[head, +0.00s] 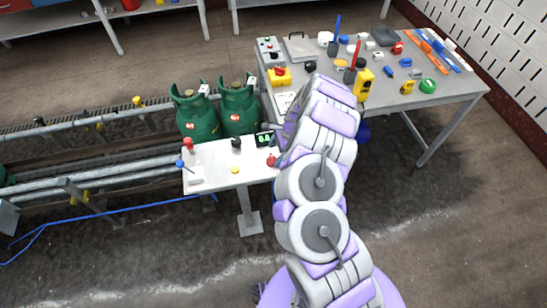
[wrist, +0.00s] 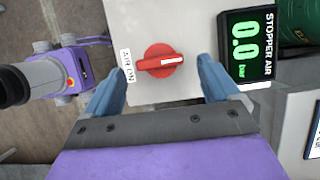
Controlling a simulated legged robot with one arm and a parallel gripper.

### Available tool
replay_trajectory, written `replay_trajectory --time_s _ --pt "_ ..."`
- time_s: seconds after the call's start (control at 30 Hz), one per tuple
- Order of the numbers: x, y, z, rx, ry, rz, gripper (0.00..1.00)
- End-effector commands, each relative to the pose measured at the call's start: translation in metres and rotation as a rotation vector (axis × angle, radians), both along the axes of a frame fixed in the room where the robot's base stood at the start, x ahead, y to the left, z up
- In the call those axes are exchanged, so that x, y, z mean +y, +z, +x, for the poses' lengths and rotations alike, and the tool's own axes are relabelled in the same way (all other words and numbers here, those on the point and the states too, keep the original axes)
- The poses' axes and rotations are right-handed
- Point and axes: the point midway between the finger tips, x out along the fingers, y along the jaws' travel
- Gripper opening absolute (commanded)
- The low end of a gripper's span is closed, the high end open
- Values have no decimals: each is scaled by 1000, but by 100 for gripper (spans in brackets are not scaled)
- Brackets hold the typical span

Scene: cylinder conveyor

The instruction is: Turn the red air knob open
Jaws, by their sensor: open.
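The red air knob (wrist: 160,61) sits on a pale panel (wrist: 135,20) in the wrist view, beside a label reading AIR ON. Its white mark points to the right in that view. My gripper (wrist: 158,75) is open, with one blue finger on each side of the knob and clear gaps between. A display (wrist: 247,47) marked STOPPER AIR reads 0.0 bar. In the head view the red knob (head: 272,160) shows at the right end of the small panel table, partly beside my arm. My gripper's fingers are hidden there behind my arm.
The panel table (head: 215,155) also carries a red button (head: 188,143), a blue-topped lever (head: 180,163), a black knob (head: 236,142) and a yellow button (head: 235,170). Two green gas cylinders (head: 196,115) (head: 238,108) stand behind it. A cluttered workbench (head: 450,90) is at right.

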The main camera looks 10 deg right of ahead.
Motion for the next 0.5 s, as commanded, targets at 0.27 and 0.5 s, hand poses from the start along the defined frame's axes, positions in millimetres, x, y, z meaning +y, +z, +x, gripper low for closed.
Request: replay_trajectory --time_s 0.27,0.5 --pt "11 -23 0 1 1 1 89" --pt "11 -24 0 0 1 1 89"
